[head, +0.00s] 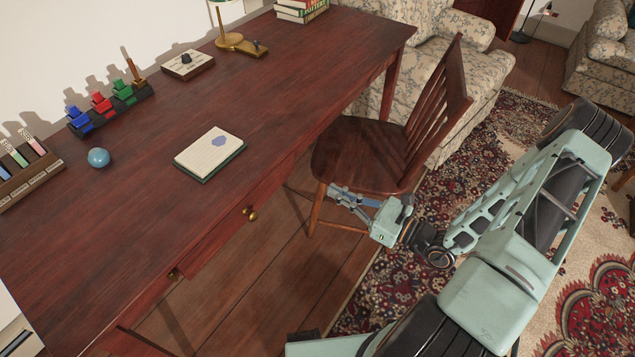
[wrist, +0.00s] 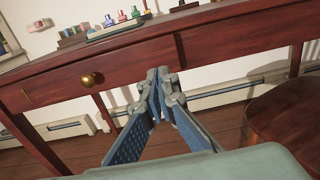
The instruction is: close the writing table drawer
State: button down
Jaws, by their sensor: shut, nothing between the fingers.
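The writing table (head: 130,165) has a dark red-brown top and fills the left of the head view. Its drawer front (head: 222,238) with a brass knob (head: 251,214) seems to stand out a little from the table's front edge; how far is hard to tell. In the wrist view the drawer front (wrist: 130,68) and a brass knob (wrist: 91,79) face me. My gripper (head: 335,190) is shut and empty, in front of the table and to the right of the drawer, beside the chair.
A wooden chair (head: 365,155) stands close to my gripper; its seat (wrist: 285,120) also shows at the right of the wrist view. A notebook (head: 210,152), a blue ball (head: 98,157) and desk items lie on the tabletop. The floor (head: 255,270) before the table is clear.

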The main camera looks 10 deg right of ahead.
jog(key=b, duration=0.1)
send_near(286, 166)
jog(key=x, duration=0.5)
jog(key=shift+w+a+f, duration=0.1)
jog(key=shift+w+a, duration=0.05)
jog(key=shift+a, duration=0.05)
jog(key=shift+w+a, duration=0.5)
jog(key=x, duration=0.4)
jog(key=shift+w+a, duration=0.15)
jog(key=shift+a, duration=0.1)
jog(key=shift+d, duration=0.1)
